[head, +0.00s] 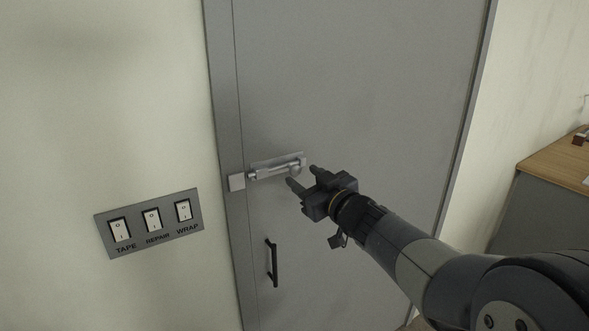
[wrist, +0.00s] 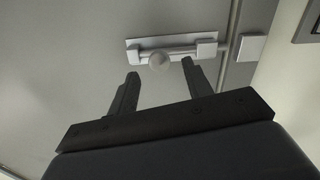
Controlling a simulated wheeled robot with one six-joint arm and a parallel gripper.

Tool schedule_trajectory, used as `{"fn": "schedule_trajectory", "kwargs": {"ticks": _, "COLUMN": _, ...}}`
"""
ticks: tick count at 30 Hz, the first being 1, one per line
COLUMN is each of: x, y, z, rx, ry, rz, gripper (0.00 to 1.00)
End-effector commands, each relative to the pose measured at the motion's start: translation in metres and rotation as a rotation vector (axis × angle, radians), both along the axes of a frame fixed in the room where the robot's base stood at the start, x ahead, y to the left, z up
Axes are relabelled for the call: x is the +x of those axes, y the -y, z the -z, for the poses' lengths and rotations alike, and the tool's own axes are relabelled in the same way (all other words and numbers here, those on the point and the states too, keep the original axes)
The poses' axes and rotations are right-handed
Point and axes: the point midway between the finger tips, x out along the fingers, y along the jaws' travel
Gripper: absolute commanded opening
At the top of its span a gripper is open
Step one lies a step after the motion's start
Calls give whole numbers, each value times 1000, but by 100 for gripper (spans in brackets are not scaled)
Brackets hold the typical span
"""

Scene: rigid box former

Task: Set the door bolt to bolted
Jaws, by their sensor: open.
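The door bolt (head: 277,170) is a silver slide bolt on a backing plate on the grey door. Its round knob (wrist: 158,61) sits toward the end away from the keeper. The square keeper (head: 237,181) is on the door frame, left of the bolt; it shows at the right in the wrist view (wrist: 251,47). The bolt's near end stops short of the keeper, with a small gap visible. My gripper (head: 303,176) is open and empty at the knob end of the bolt. In the wrist view the knob appears between the fingertips (wrist: 160,70); contact cannot be told.
A black door handle (head: 271,262) is below the bolt. A switch panel (head: 150,222) with TAPE, REPAIR and WRAP rockers is on the wall at left. A wooden-topped desk (head: 560,158) stands at far right. The door face around the bolt is clear.

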Motion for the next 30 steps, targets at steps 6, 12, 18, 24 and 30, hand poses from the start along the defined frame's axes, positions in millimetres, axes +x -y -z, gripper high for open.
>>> {"fn": "schedule_trajectory", "kwargs": {"ticks": 6, "x": 28, "y": -19, "z": -1, "rx": 1, "ry": -1, "rz": -1, "gripper": 48}}
{"fn": "schedule_trajectory", "kwargs": {"ticks": 12, "x": 39, "y": -26, "z": 0, "rx": -1, "ry": 0, "rz": 1, "gripper": 48}}
{"fn": "schedule_trajectory", "kwargs": {"ticks": 18, "x": 41, "y": -27, "z": 0, "rx": 0, "ry": 0, "rz": 2, "gripper": 48}}
{"fn": "schedule_trajectory", "kwargs": {"ticks": 24, "x": 41, "y": -27, "z": 0, "rx": 0, "ry": 0, "rz": 2, "gripper": 40}}
{"fn": "schedule_trajectory", "kwargs": {"ticks": 30, "x": 41, "y": -27, "z": 0, "rx": 0, "ry": 0, "rz": 2, "gripper": 24}}
